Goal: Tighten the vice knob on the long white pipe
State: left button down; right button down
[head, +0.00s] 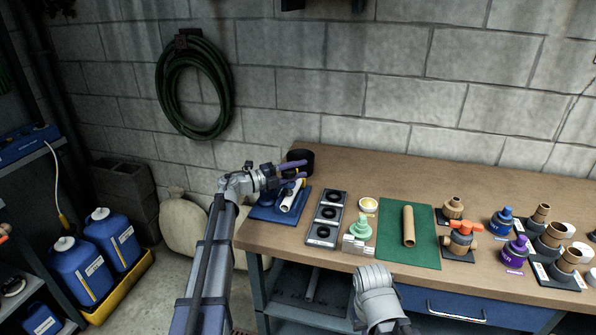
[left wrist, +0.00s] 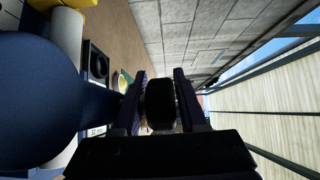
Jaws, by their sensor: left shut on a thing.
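The white pipe (head: 291,196) lies tilted in the blue vice (head: 265,213) at the left end of the workbench. My left gripper (head: 294,169) reaches in from the left at the back of the vice, just beyond the pipe. In the left wrist view its two dark fingers (left wrist: 160,104) are shut on the black vice knob (left wrist: 160,100), one on each side. A large dark blue part (left wrist: 55,100), apparently of the vice, fills the left of that view. In the head view the fingers largely hide the knob. My right gripper is not visible; only part of my right arm shows at the bottom.
A black round item (head: 300,158) stands close behind my left gripper. To the right are a black tray with round recesses (head: 327,217), a green mat (head: 423,244) with a tan tube (head: 408,226), and several valves and bottles. A hose (head: 193,85) hangs on the wall.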

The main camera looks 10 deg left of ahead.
pick_arm(q)
jog(key=shift+w+a+r, duration=0.15)
jog(key=shift+a+r, duration=0.05)
jog(key=shift+r, duration=0.05)
jog(key=c, duration=0.9)
grip_release()
jog(key=shift+o, duration=1.3)
jog(key=shift+s, duration=0.2)
jog(key=v, duration=0.7)
jog(key=shift+s+a, duration=0.2)
jog(key=shift+s, duration=0.05)
jog(key=shift+f, duration=0.1)
